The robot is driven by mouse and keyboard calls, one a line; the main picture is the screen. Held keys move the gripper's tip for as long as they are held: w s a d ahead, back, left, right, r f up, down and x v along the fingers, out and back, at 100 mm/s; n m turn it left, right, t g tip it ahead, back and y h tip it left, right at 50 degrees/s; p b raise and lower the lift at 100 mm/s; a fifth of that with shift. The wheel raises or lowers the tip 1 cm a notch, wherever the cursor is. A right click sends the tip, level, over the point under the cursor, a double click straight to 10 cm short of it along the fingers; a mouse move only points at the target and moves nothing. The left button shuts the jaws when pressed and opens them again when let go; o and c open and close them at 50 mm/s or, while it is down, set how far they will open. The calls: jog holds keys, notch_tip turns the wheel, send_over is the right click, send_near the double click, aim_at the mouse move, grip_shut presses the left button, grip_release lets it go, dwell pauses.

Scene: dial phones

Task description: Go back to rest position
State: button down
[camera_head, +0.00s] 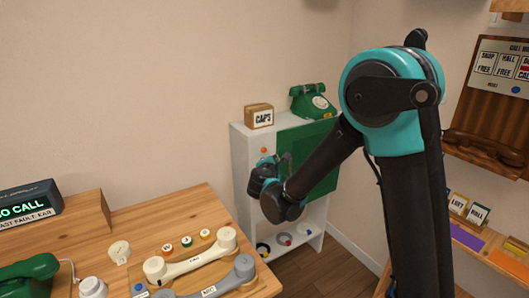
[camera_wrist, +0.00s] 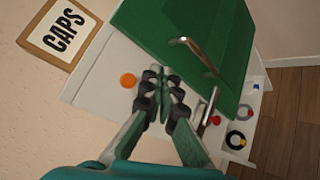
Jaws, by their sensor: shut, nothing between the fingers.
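My gripper (camera_wrist: 161,82) is shut and empty, its two dark-padded fingers together in the wrist view. In the head view my gripper (camera_head: 284,160) is partly hidden behind my wrist, in front of the white cabinet (camera_head: 240,165) and its green panel (camera_head: 318,180). The green panel (camera_wrist: 165,25) also fills the upper middle of the wrist view, with a metal handle (camera_wrist: 200,55) beyond the fingertips. I cannot tell whether the fingers touch anything. My arm reaches across the right half of the head view, bent at the elbow.
A CAPS box (camera_head: 259,116) and green dial phone (camera_head: 312,101) stand on the cabinet. An orange disc (camera_wrist: 127,80) sits left of my fingers. The wooden bench (camera_head: 190,210) holds handsets and small parts. A call board (camera_head: 500,70) hangs at right.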

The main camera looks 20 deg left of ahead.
jog(key=s+d+f+m+g+h, duration=0.25)
jog(key=d+m, duration=0.35)
jog(key=d, duration=0.9)
jog(key=s+d+f+m+g+h, duration=0.3)
jog(key=d+m, duration=0.4)
jog(key=d, duration=0.8)
jog(key=s+d+f+m+g+y, duration=0.2)
jog(key=s+d+m, duration=0.3)
jog(key=s, duration=0.5)
jog(key=s+d+f+m+g+y, duration=0.2)
jog(key=s+d+f+m, duration=0.3)
jog(key=s, duration=0.6)
jog(key=shift+d+f+m+g, duration=0.15)
jog(key=shift+m+g, duration=0.7)
jog(key=shift+m, duration=0.25)
